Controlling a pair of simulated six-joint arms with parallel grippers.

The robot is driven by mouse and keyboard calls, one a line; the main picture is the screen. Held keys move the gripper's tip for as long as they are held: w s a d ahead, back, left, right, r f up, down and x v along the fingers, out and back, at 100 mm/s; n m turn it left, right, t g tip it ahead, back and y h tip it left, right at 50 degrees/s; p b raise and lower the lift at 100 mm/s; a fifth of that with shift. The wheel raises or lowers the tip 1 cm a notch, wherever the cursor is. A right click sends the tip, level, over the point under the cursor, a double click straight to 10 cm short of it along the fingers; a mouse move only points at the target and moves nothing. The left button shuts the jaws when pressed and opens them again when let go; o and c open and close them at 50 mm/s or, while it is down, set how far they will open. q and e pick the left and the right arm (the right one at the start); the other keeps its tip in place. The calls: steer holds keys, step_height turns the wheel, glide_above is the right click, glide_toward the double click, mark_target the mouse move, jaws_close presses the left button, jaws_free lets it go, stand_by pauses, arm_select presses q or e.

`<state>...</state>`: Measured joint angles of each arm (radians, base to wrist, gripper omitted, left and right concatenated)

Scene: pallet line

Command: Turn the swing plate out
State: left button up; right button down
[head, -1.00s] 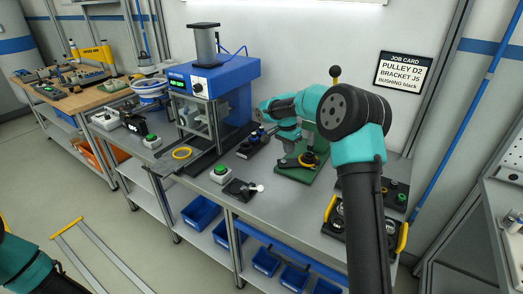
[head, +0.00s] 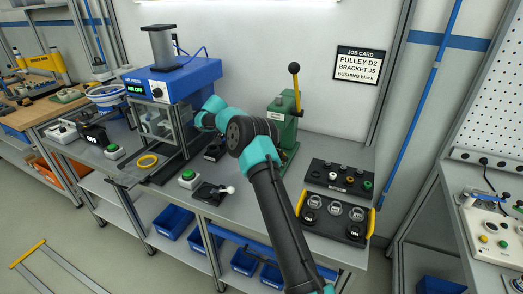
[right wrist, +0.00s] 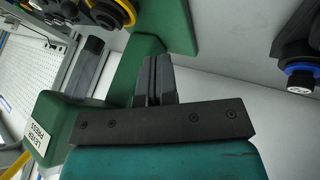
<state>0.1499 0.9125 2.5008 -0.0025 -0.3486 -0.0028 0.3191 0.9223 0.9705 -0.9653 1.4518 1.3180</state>
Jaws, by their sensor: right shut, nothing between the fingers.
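The green lever press (head: 283,128) stands on the bench with its lever up. It also fills much of the left and top of the right wrist view (right wrist: 50,125), where its label reads LEVER PRESS. A black part with a yellow ring (right wrist: 112,10) is at the top edge there, over the press; I cannot tell how far the swing plate is turned. In the head view my right arm hides that area. My right gripper (right wrist: 155,80) is shut and empty, its fingertips in front of the green body in the picture; contact cannot be told. My left gripper is out of view.
A blue air press (head: 180,80) stands left of my right arm. A black fixture with a white knob (head: 213,193) and a green button box (head: 188,178) are near the front edge. A black tray with yellow handles (head: 335,215) lies right. A blue-ringed part (right wrist: 300,68) is beside my gripper.

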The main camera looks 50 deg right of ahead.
stand_by(0.3)
steer(key=x, duration=0.9)
steer(key=shift+d+f, duration=0.1)
steer(key=shift+f, duration=0.1)
steer(key=s, duration=0.1)
steer(key=s+d, duration=0.1)
steer(key=shift+s+d+f, duration=0.1)
steer(key=shift+s+f, duration=0.05)
steer(key=shift+s, duration=0.15)
steer(key=shift+s+d, duration=0.2)
steer(key=shift+s, duration=0.55)
steer(key=shift+s+d, duration=0.1)
steer(key=shift+s, duration=0.05)
steer(key=shift+m, duration=0.3)
